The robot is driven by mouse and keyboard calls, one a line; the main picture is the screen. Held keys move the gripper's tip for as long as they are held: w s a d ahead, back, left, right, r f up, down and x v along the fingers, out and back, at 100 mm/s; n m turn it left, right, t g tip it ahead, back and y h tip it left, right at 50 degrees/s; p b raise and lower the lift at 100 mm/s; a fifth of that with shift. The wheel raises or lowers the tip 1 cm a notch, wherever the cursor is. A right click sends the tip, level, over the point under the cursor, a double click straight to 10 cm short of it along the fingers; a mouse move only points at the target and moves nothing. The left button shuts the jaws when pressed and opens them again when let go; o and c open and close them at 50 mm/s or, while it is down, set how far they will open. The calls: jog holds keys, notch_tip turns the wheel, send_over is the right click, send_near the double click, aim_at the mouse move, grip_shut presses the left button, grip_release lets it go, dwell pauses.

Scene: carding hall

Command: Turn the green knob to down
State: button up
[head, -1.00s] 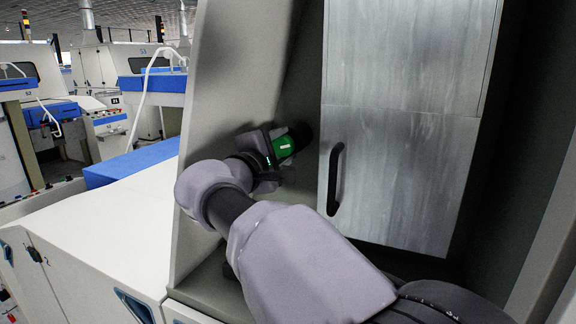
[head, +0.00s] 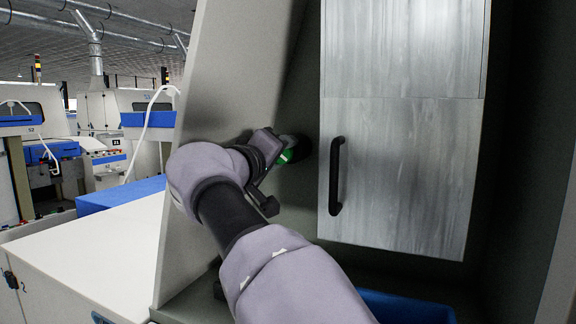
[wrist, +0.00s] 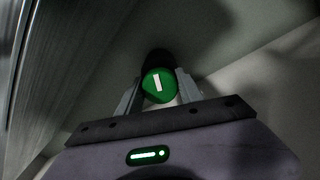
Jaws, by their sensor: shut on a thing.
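The green knob (head: 286,156) with a dark base is on the grey wall inside the recess, left of the metal door. In the head view my gripper hides most of it. In the wrist view the knob's round green face (wrist: 158,86) shows a white line, nearly upright and slightly tilted. My gripper (head: 279,166) reaches the knob from the left. In the wrist view its two fingers (wrist: 159,92) stand one on each side of the knob, shut on it. The exact finger contact is partly hidden.
A grey metal door (head: 400,180) with a black handle (head: 336,176) is close to the right of the knob. A pale side panel (head: 215,90) rises on the left. A blue bin (head: 408,308) sits low in the recess.

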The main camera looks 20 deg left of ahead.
jog(key=m+b, duration=0.1)
jog(key=m, duration=0.4)
jog(key=shift+m+b, duration=0.3)
jog(key=shift+b, duration=0.05)
jog(key=m, duration=0.4)
jog(key=shift+m, duration=0.4)
jog(key=o, duration=1.3)
jog(key=shift+o, duration=0.2)
jog(key=s+a+p, duration=0.1)
jog(key=s, duration=1.6)
jog(key=shift+s+a, duration=0.15)
jog(key=shift+s, duration=0.05)
